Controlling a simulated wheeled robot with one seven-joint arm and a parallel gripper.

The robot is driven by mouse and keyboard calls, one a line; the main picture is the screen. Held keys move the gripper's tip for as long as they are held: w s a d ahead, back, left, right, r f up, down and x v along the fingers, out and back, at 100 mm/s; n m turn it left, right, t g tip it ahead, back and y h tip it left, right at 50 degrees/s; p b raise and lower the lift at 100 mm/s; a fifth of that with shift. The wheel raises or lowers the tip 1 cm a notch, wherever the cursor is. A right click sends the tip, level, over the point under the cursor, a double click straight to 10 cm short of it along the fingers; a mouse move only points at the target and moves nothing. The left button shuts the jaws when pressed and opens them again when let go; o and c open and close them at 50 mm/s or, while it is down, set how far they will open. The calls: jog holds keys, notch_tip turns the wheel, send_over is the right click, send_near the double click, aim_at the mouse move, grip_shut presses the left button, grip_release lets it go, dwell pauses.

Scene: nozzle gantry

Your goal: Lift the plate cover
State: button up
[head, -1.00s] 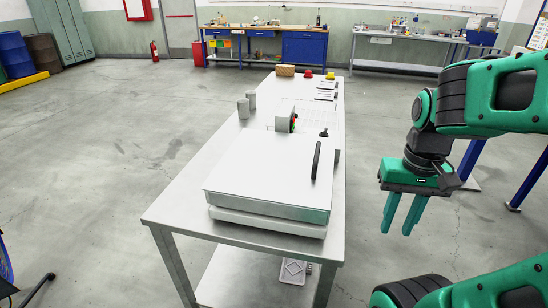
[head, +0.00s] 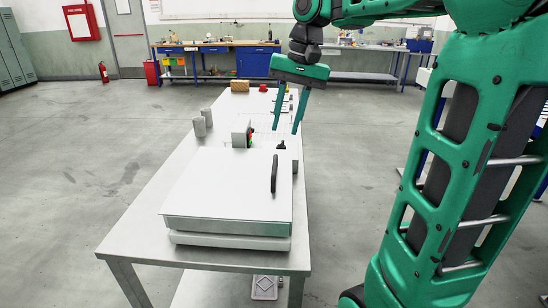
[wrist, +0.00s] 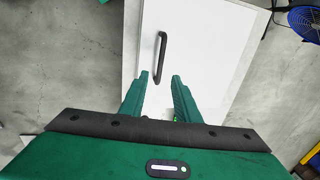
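The plate cover (head: 225,188) is a flat, light grey lid lying level on a shallow base (head: 230,240) near the front of the long table. Its black bar handle (head: 274,173) stands near the right edge; it also shows in the wrist view (wrist: 160,57), beyond the fingertips. My gripper (head: 288,130) is above the table, behind and slightly to the right of the handle, pointing down. In the wrist view my gripper (wrist: 160,76) has its two green fingers apart with nothing between them. It does not touch the handle.
A blue fan (wrist: 305,20) stands on the floor.

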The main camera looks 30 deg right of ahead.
aim_at(275, 163)
jog(key=f, duration=0.3)
jog(key=w+a+f, duration=0.1)
jog(key=f, duration=0.6)
jog(key=shift+w+a+f, duration=0.15)
jog(key=shift+a+f, duration=0.05)
jog(key=shift+a, duration=0.2)
grip_shut()
